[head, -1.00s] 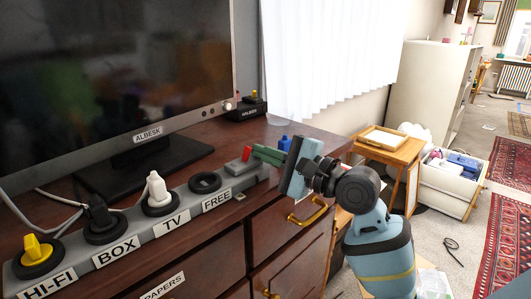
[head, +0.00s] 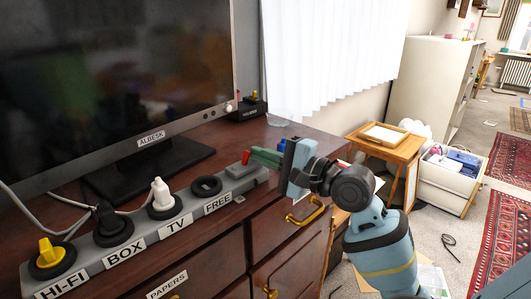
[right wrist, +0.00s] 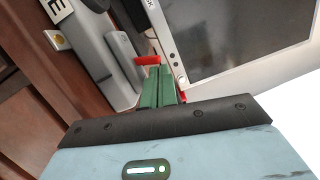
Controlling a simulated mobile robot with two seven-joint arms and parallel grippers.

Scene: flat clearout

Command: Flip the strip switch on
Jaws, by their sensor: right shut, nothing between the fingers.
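The grey power strip (head: 137,243) lies along the dresser's front edge, with sockets labelled HI-FI, BOX, TV and FREE. A raised grey rocker, which looks like the strip switch (head: 241,170), is at its right end. It also shows in the right wrist view (right wrist: 124,52). I cannot tell its on or off position. My right gripper (head: 248,157) is shut and empty, its green fingers together with red tips. The tips are close above or beside the switch's far end; I cannot tell whether they touch it. My left gripper is not in view.
Yellow (head: 46,251), black (head: 109,219) and white (head: 160,193) plugs stand in the strip. A television (head: 150,140) stands behind it. A small black box (head: 248,109) and a blue object (head: 282,145) are near the gripper. A wooden side table (head: 405,148) is to the right.

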